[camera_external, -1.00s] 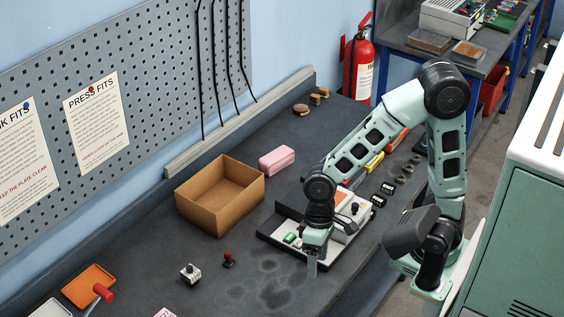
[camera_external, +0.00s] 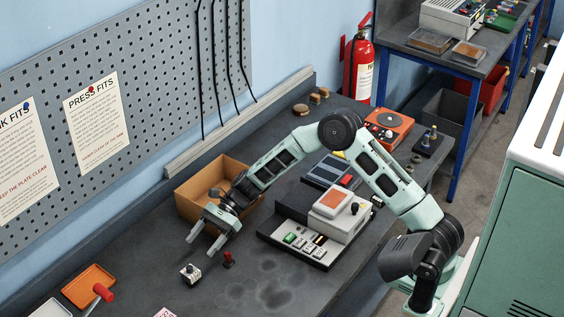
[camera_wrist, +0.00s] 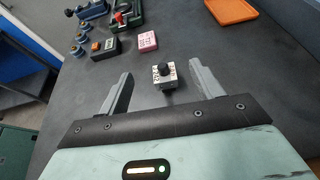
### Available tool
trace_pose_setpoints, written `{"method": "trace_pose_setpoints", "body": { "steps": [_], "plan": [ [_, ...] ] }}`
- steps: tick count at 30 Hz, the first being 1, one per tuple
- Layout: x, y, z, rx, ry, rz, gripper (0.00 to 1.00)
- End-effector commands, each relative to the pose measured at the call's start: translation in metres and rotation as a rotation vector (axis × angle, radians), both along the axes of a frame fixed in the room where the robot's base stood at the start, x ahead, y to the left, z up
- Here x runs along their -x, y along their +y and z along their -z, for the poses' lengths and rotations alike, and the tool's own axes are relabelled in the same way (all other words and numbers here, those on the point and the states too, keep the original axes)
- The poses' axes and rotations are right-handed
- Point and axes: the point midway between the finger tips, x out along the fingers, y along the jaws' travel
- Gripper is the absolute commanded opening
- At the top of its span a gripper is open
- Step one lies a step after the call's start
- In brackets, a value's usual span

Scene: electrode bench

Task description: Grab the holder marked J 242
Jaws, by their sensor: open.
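The holder (camera_external: 190,273) is a small pale block with a black knob on top. It stands upright on the dark bench in the external view. It also shows in the wrist view (camera_wrist: 161,84), where its side label is partly legible and seems to include "242"; the letter is unclear. My gripper (camera_external: 202,245) is open and empty above the bench, with its fingers pointing toward the holder. In the wrist view the holder appears between and just beyond my two fingers, not touching either.
An open cardboard box (camera_external: 190,207) is behind my gripper. A black tray with a white device (camera_external: 338,222) is to the right.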

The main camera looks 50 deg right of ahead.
Motion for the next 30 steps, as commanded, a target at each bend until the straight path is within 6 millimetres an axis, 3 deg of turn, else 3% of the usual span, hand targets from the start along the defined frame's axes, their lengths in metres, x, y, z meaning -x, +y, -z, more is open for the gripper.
{"method": "trace_pose_setpoints", "body": {
  "steps": [3, 8, 16, 25, 30],
  "plan": [
    [0.001, 0.0, 0.026, 0.002, 0.004, -0.002, 0.65],
    [0.001, 0.001, 0.051, 0.002, 0.001, -0.003, 0.65],
    [0.001, 0.02, 0.058, 0.003, -0.002, -0.006, 0.65],
    [-0.002, 0.062, 0.075, 0.002, -0.003, -0.006, 0.65],
    [-0.003, 0.07, 0.079, 0.003, -0.003, -0.005, 0.65]
  ]
}}
